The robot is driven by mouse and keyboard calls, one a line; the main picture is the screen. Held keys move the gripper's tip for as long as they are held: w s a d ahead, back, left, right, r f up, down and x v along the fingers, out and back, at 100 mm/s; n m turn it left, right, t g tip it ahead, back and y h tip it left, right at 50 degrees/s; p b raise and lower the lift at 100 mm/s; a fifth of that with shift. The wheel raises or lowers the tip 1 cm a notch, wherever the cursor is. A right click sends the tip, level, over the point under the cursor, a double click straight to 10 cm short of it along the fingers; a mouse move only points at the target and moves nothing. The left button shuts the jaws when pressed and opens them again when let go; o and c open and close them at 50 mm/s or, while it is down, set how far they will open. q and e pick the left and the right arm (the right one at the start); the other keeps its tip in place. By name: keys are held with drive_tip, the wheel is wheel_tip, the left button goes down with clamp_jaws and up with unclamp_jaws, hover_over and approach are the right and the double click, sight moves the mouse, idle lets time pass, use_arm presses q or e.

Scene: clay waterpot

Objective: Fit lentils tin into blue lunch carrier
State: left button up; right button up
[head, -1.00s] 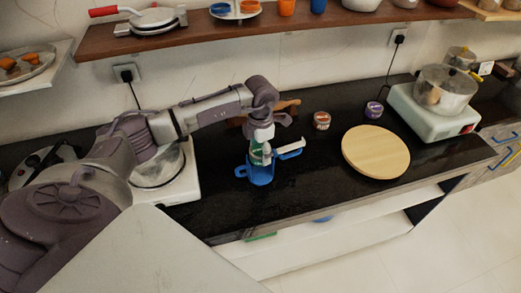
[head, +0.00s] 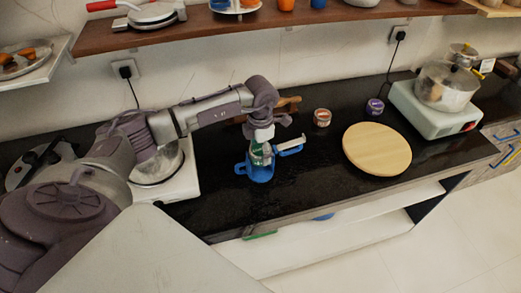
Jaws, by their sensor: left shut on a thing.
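The blue lunch carrier (head: 261,175) stands on the black counter, with blue handle parts sticking out to the left and right. My left gripper (head: 261,151) points down right over its mouth. It is shut on a small green and white tin (head: 257,158), which I take to be the lentils tin. The tin's lower part is at or inside the carrier's rim; I cannot tell how deep it sits. The gripper hides part of the tin and the rim. My right gripper is not in view.
Two small labelled tubs, one reddish (head: 322,117) and one purple (head: 375,106), stand behind a round wooden board (head: 377,149). A hot plate with a pot (head: 446,88) is at the right. A wooden shelf (head: 200,32) hangs above.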

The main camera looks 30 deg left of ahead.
use_arm(q)
drive_tip(key=shift+f, duration=0.15)
drive_tip(key=shift+f+b, duration=0.6)
drive_tip(key=shift+b, duration=0.1)
drive_tip(key=shift+f, duration=0.2)
drive_tip(key=shift+f+b, duration=0.55)
drive_tip(key=shift+b, duration=0.05)
drive_tip(key=shift+f, duration=0.25)
idle(0.5)
drive_tip(key=shift+f+b, duration=0.65)
drive_tip(key=shift+b, duration=0.15)
drive_tip(key=shift+f, duration=0.2)
drive_tip(key=shift+f+b, duration=0.35)
drive_tip(key=shift+b, duration=0.15)
